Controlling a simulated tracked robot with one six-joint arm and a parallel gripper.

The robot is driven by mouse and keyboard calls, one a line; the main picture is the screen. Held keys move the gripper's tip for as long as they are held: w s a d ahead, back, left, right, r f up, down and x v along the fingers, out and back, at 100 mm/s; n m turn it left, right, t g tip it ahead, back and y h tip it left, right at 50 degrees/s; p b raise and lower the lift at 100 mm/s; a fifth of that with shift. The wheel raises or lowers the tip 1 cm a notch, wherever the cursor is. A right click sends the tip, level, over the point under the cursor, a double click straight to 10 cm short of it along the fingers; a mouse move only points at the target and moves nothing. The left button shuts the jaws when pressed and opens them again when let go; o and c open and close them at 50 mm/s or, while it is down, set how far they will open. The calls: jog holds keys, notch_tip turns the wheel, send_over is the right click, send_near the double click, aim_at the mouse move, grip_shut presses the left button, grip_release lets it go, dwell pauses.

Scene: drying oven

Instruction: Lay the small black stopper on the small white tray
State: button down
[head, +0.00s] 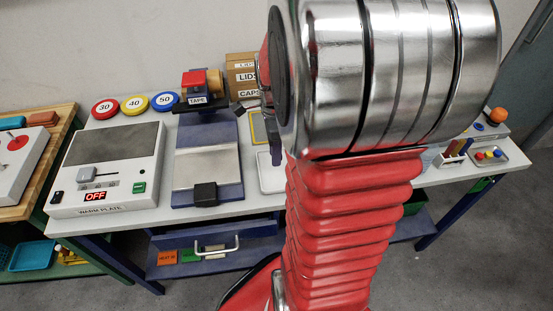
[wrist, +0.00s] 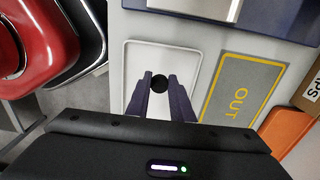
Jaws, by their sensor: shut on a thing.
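The small black stopper (wrist: 159,84) shows as a dark round shape between the fingertips of my gripper (wrist: 160,82) in the wrist view. My gripper is shut on it. The small white tray (wrist: 196,57) lies behind the fingers in that view, and the stopper appears over its inner area. I cannot tell how much height is between them. The tray's left part (head: 265,181) also shows in the head view; my arm hides the rest of it. The stopper cannot be made out in the head view.
A grey OUT mat with a yellow border (wrist: 240,67) lies beside the tray. A blue-framed device with a metal plate (head: 205,165) and a warm plate (head: 110,165) stand to the left. LIDS and CAPS boxes (head: 240,78) stand behind.

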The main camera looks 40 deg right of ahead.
jog(key=shift+f, duration=1.85)
jog(key=shift+f, duration=0.1)
jog(key=c, duration=1.6)
grip_release()
jog(key=shift+o, duration=0.2)
notch_tip(320, 180, up, 12)
jog(key=shift+r, duration=0.15)
